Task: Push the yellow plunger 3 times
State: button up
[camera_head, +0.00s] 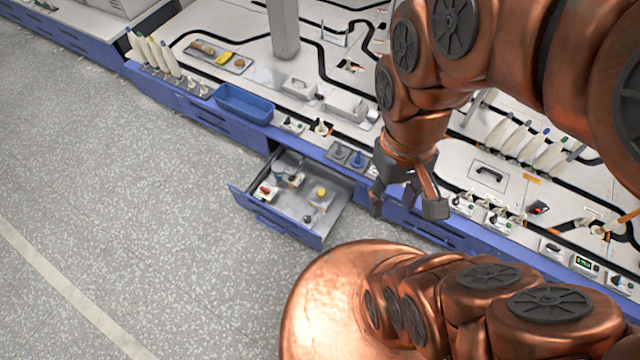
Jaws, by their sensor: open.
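A small yellow round-topped piece (320,192), which looks like the yellow plunger, stands on a pale base inside the pulled-out drawer (296,229). My gripper (406,207) is open, with its fingers spread and pointing down. In the picture it is to the right of the drawer, in front of the bench edge, apart from the yellow piece. I see nothing between its fingers. The yellow piece is small in this view, so its exact height is hard to tell.
The drawer also holds a red-topped piece (266,189), a dark-handled piece (292,178) and a small dark knob (308,218). A blue bin (245,104) and a grey tray (239,66) with a yellow item are on the bench. The floor left of the drawer is clear.

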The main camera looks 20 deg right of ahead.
grip_shut()
dwell(1.4)
